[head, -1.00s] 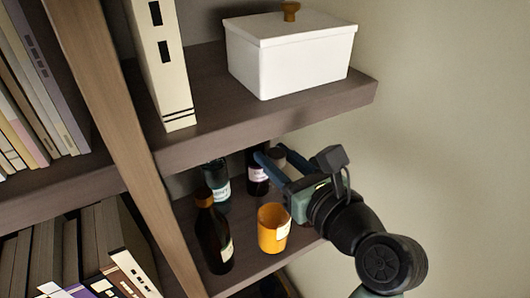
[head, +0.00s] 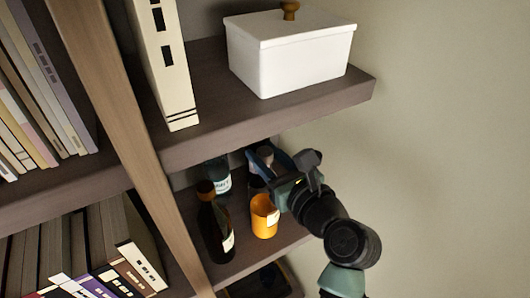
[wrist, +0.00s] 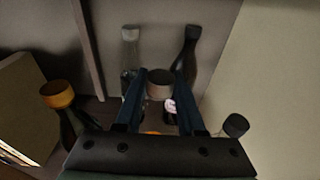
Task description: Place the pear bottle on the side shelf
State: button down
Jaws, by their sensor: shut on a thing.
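My gripper (head: 262,157) reaches in over the lower shelf (head: 243,262), and its two fingers are closed on a grey-capped bottle (head: 264,160). In the wrist view that cap (wrist: 160,84) sits between the blue fingers, with a pale label below it. The body of this bottle is mostly hidden by the gripper and the orange jar. Its label is too small to read, so I cannot tell by name whether it is the pear bottle. I cannot tell whether its base touches the shelf.
A dark brown bottle (head: 214,226), a teal bottle (head: 217,178) and an orange jar (head: 264,216) stand close by. A dark-capped bottle (wrist: 236,125) is right of the gripper. The upper shelf (head: 240,117) overhangs, bearing a white lidded box (head: 290,55). Books (head: 95,245) fill the left bay.

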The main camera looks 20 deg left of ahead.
jog(key=c, duration=0.5)
grip_release()
jog(key=b+v, duration=0.3)
jog(key=v, duration=0.9)
jog(key=shift+r+b, duration=0.15)
jog(key=shift+b, duration=0.2)
